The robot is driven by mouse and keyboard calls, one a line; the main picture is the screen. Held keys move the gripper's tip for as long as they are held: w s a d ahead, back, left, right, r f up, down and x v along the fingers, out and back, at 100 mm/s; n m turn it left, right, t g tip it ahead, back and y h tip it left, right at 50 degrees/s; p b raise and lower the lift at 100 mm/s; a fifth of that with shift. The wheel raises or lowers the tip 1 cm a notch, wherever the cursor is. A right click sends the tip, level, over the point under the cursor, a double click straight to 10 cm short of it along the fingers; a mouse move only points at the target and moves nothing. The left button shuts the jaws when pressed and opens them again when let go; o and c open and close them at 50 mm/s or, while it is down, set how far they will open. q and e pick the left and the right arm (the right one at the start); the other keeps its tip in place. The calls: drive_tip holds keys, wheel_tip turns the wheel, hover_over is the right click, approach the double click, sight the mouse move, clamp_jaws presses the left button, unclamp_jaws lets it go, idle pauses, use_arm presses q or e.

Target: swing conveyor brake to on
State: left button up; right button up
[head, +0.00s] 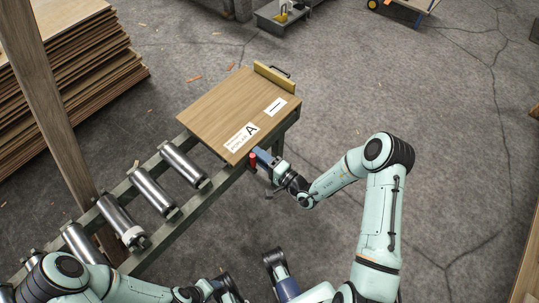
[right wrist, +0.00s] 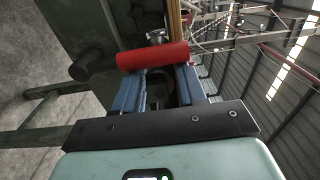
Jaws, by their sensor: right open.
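The conveyor brake shows as a red handle (head: 252,160) at the right side rail of the roller conveyor, just below the near corner of a wooden board. My right gripper (head: 263,158) is open at this handle. In the right wrist view the red grip (right wrist: 152,55) lies crosswise at the tips of my two blue fingers, with a metal end piece behind it. I cannot tell whether the fingers touch it.
The conveyor (head: 207,192) has several steel rollers (head: 182,163) and carries a board (head: 230,103) with white labels, one marked A. Veneer sheets (head: 85,65) are stacked behind a wooden post (head: 50,100) at left. Floor at right is mostly clear.

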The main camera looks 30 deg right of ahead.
drive_tip(key=shift+s+a+y, duration=0.3)
drive_tip(key=shift+a, duration=0.4)
drive_tip(key=p+v, duration=0.2)
drive_tip(key=v, duration=0.5)
drive_tip(key=shift+d, duration=0.2)
drive_tip(key=shift+w, duration=0.1)
